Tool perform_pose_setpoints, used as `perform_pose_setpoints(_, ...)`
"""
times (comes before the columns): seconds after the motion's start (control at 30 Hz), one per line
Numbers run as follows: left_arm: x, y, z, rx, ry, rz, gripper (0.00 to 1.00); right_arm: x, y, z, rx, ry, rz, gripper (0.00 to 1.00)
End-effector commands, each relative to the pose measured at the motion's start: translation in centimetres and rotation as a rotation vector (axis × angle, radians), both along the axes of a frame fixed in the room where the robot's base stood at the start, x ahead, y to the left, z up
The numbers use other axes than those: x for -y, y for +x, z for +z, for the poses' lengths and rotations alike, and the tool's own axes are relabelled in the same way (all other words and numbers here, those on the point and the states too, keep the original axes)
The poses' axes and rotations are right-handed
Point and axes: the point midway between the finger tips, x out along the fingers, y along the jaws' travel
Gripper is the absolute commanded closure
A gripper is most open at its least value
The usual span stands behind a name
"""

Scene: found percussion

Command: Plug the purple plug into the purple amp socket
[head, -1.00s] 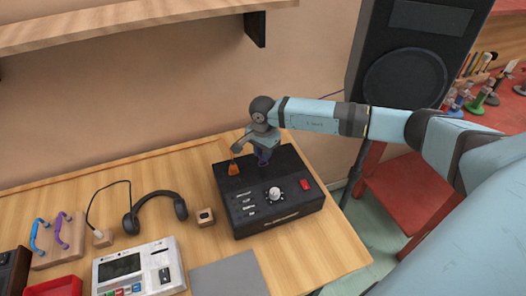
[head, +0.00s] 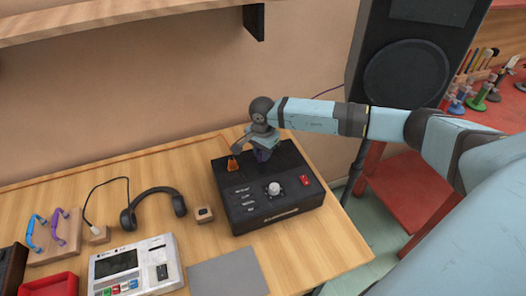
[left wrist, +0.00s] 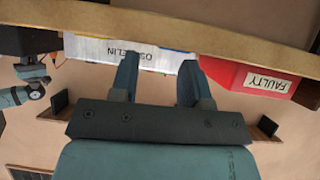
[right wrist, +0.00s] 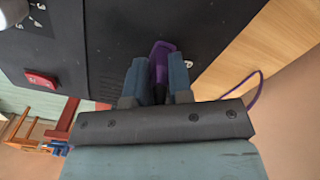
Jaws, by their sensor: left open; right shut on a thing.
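The black amp (head: 250,215) sits on the table with a white knob and a red switch; its dark top also fills much of the right wrist view (right wrist: 120,40). My right gripper (head: 262,157) is over the amp's back part. In the right wrist view my right gripper (right wrist: 162,68) is shut on the purple plug (right wrist: 159,52), which points at the amp's top. The purple socket is hidden, so I cannot tell whether the plug is inside it. My left gripper (left wrist: 159,58) is open and empty, before a white box (left wrist: 110,50) and a red bin (left wrist: 240,76).
An orange plug (head: 232,165) stands at the amp's back left, close to my right gripper. Headphones (head: 152,203), a small wooden block (head: 204,214) and a white drum machine (head: 132,268) lie to the left. A speaker (head: 405,70) stands behind right. A purple cable (right wrist: 257,88) trails from the plug's side.

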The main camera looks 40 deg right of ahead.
Motion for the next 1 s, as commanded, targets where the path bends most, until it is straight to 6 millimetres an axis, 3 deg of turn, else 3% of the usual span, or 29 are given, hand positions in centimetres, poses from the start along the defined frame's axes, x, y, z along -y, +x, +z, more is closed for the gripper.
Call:
perform_pose_setpoints(0.27,0.0,0.0,-0.4,-0.006,0.000,0.000,0.57,-0.1,-0.2,-0.5,-0.007,0.000,0.002,1.00)
perform_pose_setpoints(0.3,0.0,0.0,-0.4,-0.006,0.000,0.000,0.57,-0.1,-0.2,-0.5,-0.007,0.000,0.002,0.71)
perform_pose_setpoints(0.4,0.0,0.0,-0.4,-0.006,-0.002,0.001,0.57,-0.1,-0.2,-0.4,-0.006,0.000,0.002,0.50)
perform_pose_setpoints(0.77,0.1,0.0,-0.2,-0.007,-0.001,0.001,0.57,0.0,-0.1,0.0,-0.003,0.000,0.000,0.50)
perform_pose_setpoints(1.0,0.2,0.4,0.3,-0.013,0.000,0.001,0.57,0.3,0.3,2.6,0.000,0.000,-0.005,0.50)
